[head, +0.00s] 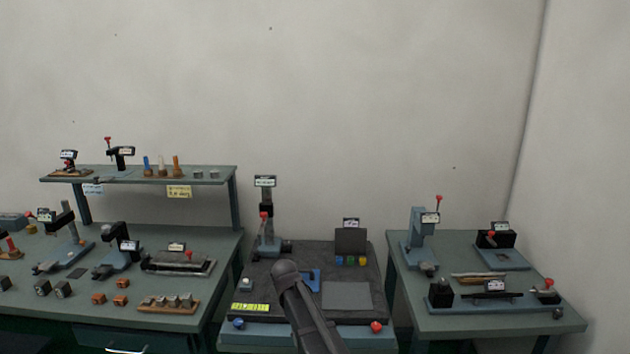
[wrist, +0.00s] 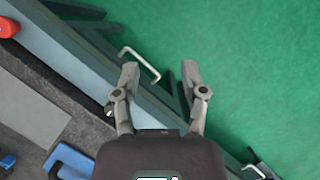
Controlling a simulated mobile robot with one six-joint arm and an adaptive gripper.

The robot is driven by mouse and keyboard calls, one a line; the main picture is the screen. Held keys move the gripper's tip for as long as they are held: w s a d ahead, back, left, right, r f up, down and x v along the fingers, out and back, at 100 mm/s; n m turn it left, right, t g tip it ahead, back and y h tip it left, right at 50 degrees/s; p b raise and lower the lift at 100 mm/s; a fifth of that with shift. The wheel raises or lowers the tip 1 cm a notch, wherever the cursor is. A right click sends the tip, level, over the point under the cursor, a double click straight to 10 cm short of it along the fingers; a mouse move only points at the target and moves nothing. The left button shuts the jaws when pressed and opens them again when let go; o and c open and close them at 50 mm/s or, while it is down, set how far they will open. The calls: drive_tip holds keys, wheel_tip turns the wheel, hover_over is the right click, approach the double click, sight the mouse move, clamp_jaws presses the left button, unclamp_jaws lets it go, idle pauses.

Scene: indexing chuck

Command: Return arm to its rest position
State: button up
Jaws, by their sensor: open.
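My gripper (wrist: 160,78) is open and empty in the wrist view, its two fingers spread apart. Between and beyond the fingers lie a blue-grey bench edge and the green floor (wrist: 250,70). In the head view my dark arm (head: 303,310) rises from the bottom edge in front of the middle bench (head: 270,338). The gripper's fingers cannot be made out there. Nothing is held or touched by the fingers as far as the wrist view shows.
A left bench with a shelf (head: 215,176) and a right bench (head: 450,322) hold several fixtures. A pale drawer handle (wrist: 140,62) shows near the fingers.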

drive_tip(key=s+d+f+m+t+y+b, duration=0.1)
drive_tip(key=s+d+f+m+b, duration=0.2)
drive_tip(key=s+d, duration=0.4)
drive_tip(key=s+d+f+m+t+y+b, duration=0.2)
drive_tip(key=s+d, duration=0.5)
drive_tip(key=d, duration=0.6)
wheel_tip(320, 180, down, 2)
drive_tip(key=m+b, duration=0.1)
drive_tip(key=m, duration=0.2)
drive_tip(key=shift+s+f+m, duration=0.2)
drive_tip(key=shift+m, duration=0.2)
